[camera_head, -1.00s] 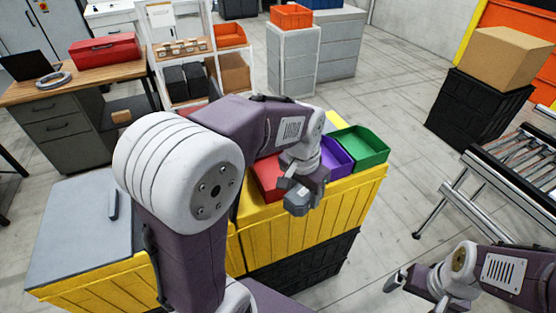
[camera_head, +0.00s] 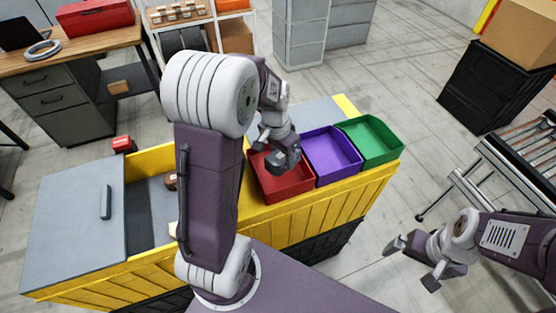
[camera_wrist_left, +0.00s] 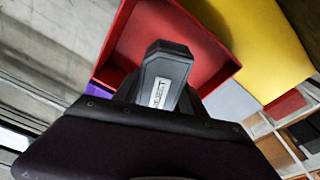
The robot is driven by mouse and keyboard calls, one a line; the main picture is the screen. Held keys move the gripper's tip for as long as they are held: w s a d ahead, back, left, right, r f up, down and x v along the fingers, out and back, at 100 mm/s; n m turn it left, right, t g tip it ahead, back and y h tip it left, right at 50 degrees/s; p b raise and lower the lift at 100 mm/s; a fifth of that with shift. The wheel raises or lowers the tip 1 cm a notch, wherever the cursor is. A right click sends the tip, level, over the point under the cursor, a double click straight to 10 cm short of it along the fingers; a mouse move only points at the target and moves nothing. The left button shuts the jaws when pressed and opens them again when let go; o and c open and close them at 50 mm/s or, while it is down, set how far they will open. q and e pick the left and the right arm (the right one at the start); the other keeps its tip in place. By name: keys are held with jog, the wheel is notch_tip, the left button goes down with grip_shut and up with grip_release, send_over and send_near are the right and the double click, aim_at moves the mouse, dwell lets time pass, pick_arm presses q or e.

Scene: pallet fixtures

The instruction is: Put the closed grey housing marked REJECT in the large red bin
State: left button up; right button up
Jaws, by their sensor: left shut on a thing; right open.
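The grey housing (camera_wrist_left: 166,70) with a white label reading REJECT shows in the left wrist view, with the red bin behind and below it. My right gripper (camera_head: 412,264) is open and empty over the floor at the lower right.
A purple bin (camera_head: 332,153) and a green bin (camera_head: 370,138) stand right of the red bin on a yellow crate (camera_head: 335,205). At left, a yellow-sided container with a grey lid (camera_head: 75,215) is partly open, with small parts inside. A roller conveyor (camera_head: 520,165) stands at right.

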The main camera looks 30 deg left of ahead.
pick_arm(q)
jog(key=shift+w+a+f, duration=0.3)
jog(key=shift+a, duration=0.25)
jog(key=shift+s+a+f, duration=0.1)
jog(key=shift+a+f, duration=0.05)
jog(key=shift+s, duration=0.45)
jog(key=f, duration=0.1)
jog(key=f+p, duration=0.1)
jog(key=f, duration=0.2)
jog(key=shift+w, duration=0.45)
jog(key=shift+s+f, duration=0.15)
jog(key=shift+s, duration=0.1)
jog(key=o, duration=1.4)
jog(key=shift+s, duration=0.1)
jog(key=shift+c, duration=0.2)
jog(key=shift+o, duration=0.9)
pick_arm(e)
jog(key=shift+s+d+r, duration=0.15)
jog(key=shift+r, duration=0.25)
jog(key=shift+s+d+r, duration=0.1)
jog(key=shift+s+r, duration=0.05)
jog(key=shift+r, duration=0.2)
pick_arm(q)
jog(key=shift+w, duration=0.2)
